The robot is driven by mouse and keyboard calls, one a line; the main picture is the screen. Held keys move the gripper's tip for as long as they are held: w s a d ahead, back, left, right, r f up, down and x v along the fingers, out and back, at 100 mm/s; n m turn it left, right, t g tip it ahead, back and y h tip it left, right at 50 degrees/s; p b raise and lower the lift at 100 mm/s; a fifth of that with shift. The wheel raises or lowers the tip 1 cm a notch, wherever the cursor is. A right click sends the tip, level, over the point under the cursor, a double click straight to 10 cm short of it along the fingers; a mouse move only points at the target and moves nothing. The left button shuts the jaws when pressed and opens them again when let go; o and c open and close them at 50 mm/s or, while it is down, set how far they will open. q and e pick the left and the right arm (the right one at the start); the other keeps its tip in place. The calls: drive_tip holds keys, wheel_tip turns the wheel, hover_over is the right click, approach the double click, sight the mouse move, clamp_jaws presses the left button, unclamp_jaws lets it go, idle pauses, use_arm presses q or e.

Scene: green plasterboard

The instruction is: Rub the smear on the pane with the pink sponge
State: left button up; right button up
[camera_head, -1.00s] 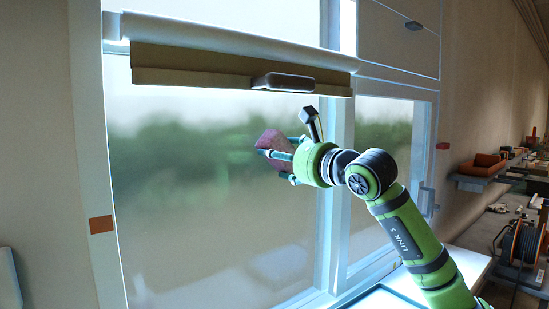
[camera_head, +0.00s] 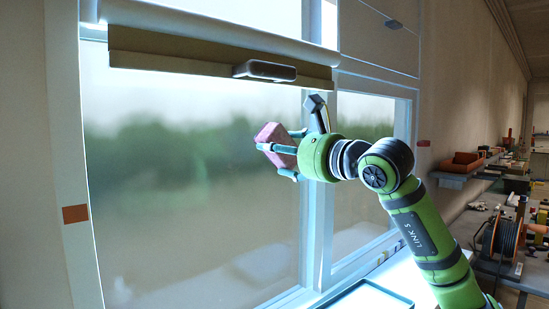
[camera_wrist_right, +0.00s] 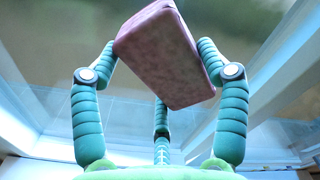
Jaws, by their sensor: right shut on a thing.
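The pink sponge (camera_head: 272,142) is a block held in front of the large window pane (camera_head: 170,200), near its right side. My right gripper (camera_head: 284,149) is shut on the sponge, its arm coming in from the lower right. In the right wrist view the sponge (camera_wrist_right: 165,55) sits tilted between the jointed teal fingers of the gripper (camera_wrist_right: 158,62). I cannot tell whether the sponge touches the glass. I cannot clearly make out the smear against the blurred greenery behind the pane. My left gripper is not in view.
A rolled blind with a dark handle (camera_head: 264,70) hangs across the top of the pane. A window post (camera_head: 318,200) stands right of it, beside a second pane (camera_head: 366,120). A pale tray (camera_head: 365,300) lies below. Shelves with a cable reel (camera_head: 503,238) are at right.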

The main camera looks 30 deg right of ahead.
drive_tip(key=shift+s, duration=0.25)
drive_tip(key=s, duration=0.1)
drive_tip(key=s+b, duration=0.1)
drive_tip(key=s, duration=0.1)
drive_tip(key=shift+d, duration=0.25)
idle(0.5)
drive_tip(key=shift+w, duration=0.1)
